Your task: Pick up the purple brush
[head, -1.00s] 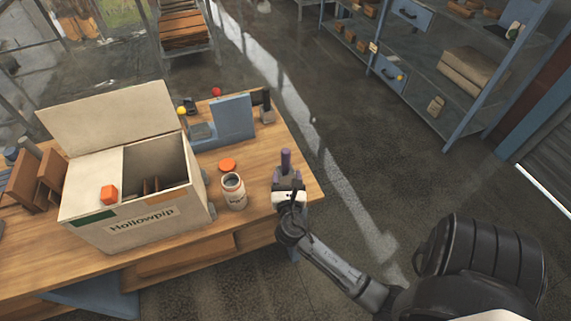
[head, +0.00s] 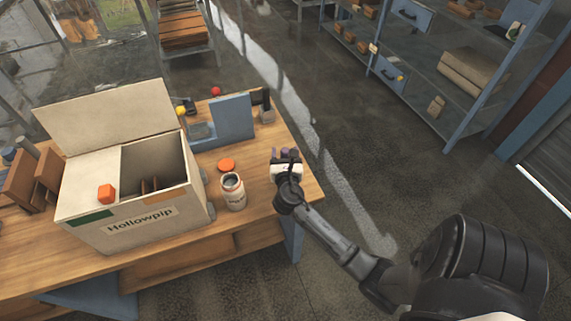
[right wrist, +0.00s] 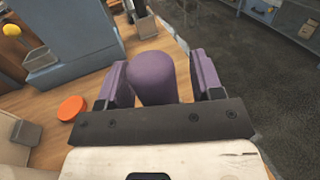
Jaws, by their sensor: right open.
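The purple brush (right wrist: 152,78) stands between the two fingers of my right gripper (right wrist: 162,76) in the right wrist view. Its rounded purple end faces the camera, and the rest of it is hidden below. The fingers are open, one on each side of the brush; whether either one touches it I cannot tell. In the head view my right gripper (head: 287,155) is over the right end of the table, and only a small purple bit shows among its fingers. My left gripper is not in view.
An open white jar (head: 233,191) and an orange lid (head: 227,165) are left of the gripper. A labelled cream box (head: 85,191) stands farther left on the wooden table (head: 262,213). A blue-grey device (head: 232,119) is behind. The table's right edge is close.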

